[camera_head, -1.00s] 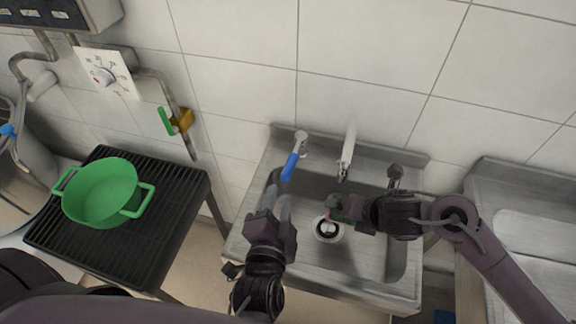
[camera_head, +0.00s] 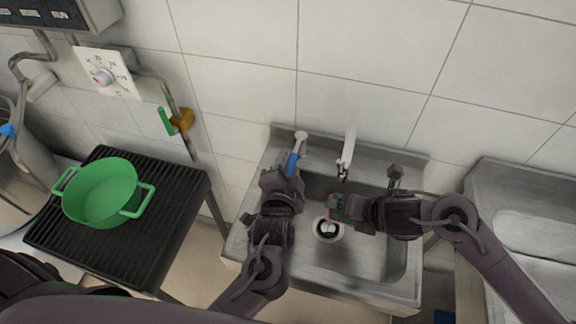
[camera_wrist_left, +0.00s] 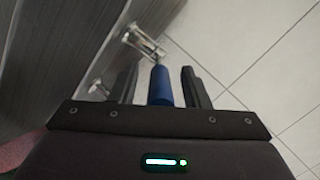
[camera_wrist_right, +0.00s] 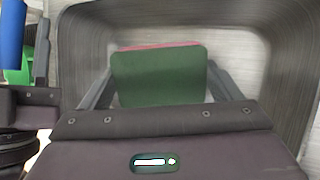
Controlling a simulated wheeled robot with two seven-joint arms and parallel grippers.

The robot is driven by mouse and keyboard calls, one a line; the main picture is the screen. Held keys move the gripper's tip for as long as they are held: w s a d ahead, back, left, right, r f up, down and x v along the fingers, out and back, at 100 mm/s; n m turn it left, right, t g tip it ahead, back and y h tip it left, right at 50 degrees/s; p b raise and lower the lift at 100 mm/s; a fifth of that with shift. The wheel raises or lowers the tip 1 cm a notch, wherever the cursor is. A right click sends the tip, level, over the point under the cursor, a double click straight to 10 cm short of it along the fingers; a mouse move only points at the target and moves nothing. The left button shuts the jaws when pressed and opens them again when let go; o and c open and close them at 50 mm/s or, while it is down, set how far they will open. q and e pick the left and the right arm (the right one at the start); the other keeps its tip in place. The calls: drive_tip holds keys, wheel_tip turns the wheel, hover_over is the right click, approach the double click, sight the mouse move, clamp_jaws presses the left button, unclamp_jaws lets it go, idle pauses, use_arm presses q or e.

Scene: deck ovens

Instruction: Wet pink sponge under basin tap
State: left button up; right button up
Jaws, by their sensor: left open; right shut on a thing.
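The sponge (camera_wrist_right: 158,78) is between the fingers of my right gripper (camera_wrist_right: 158,85), showing a green face and a thin pink edge. In the head view the sponge (camera_head: 335,211) is inside the basin (camera_head: 375,262), above the drain and below the tap spout (camera_head: 347,150). No water is visible from the spout. The blue tap lever (camera_head: 292,163) is at the basin's back left. My left gripper (camera_head: 286,174) is at this lever. In the left wrist view the lever (camera_wrist_left: 160,86) stands between its open fingers (camera_wrist_left: 160,88).
A green pot (camera_head: 100,193) stands on the black grill-topped stand (camera_head: 150,240) at left. Another steel sink unit (camera_head: 520,205) is to the right. The tiled wall is close behind.

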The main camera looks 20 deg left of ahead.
use_arm(q)
clamp_jaws()
drive_tip(key=shift+w+a+m+h, duration=0.1)
drive_tip(key=shift+a+m+h, duration=0.85)
drive_tip(key=shift+h, duration=0.25)
unclamp_jaws()
drive_tip(key=v, duration=1.2)
